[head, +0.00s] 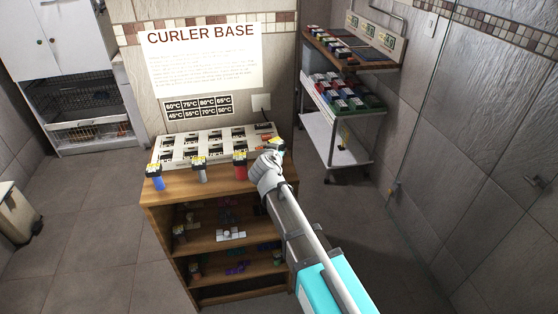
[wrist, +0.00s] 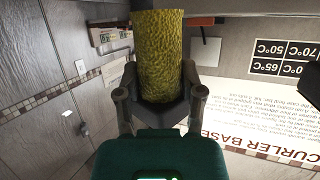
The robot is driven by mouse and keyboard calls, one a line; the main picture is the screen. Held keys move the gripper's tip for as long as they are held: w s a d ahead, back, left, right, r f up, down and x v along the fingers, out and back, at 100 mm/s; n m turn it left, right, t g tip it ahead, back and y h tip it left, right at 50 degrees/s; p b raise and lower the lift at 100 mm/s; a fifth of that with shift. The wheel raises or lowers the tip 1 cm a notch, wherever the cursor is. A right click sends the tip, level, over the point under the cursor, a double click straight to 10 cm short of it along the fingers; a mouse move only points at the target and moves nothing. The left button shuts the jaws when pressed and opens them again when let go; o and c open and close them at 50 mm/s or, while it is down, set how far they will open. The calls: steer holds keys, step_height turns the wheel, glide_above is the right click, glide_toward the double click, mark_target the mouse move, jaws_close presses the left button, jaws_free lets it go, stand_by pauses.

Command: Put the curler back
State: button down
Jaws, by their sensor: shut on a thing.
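My gripper (wrist: 160,108) is shut on a yellow, rough-surfaced curler (wrist: 160,55), with one finger on each side of it in the wrist view. In the head view my gripper (head: 270,158) is at the right end of the white curler base (head: 178,153), which lies on top of a wooden shelf unit. The base has rows of slots with dark marks. I cannot tell whether the held curler touches the base.
The wooden shelf unit (head: 160,215) holds small items on its lower shelves. A "CURLER BASE" sign (head: 203,65) and temperature labels (head: 198,106) are on the wall behind. A white trolley (head: 335,145) with colored items stands behind at right.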

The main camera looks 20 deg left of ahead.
steer(key=shift+a+f+b, duration=0.1)
steer(key=shift+f+b, duration=1.25)
steer(key=shift+f, duration=0.35)
steer(key=shift+f, duration=0.1)
steer(key=shift+c, duration=1)
jaws_free()
steer(key=shift+s+r, duration=0.15)
steer(key=shift+r, duration=0.15)
steer(key=p+v, duration=0.4)
steer(key=v, duration=0.7)
steer(key=shift+s, duration=0.3)
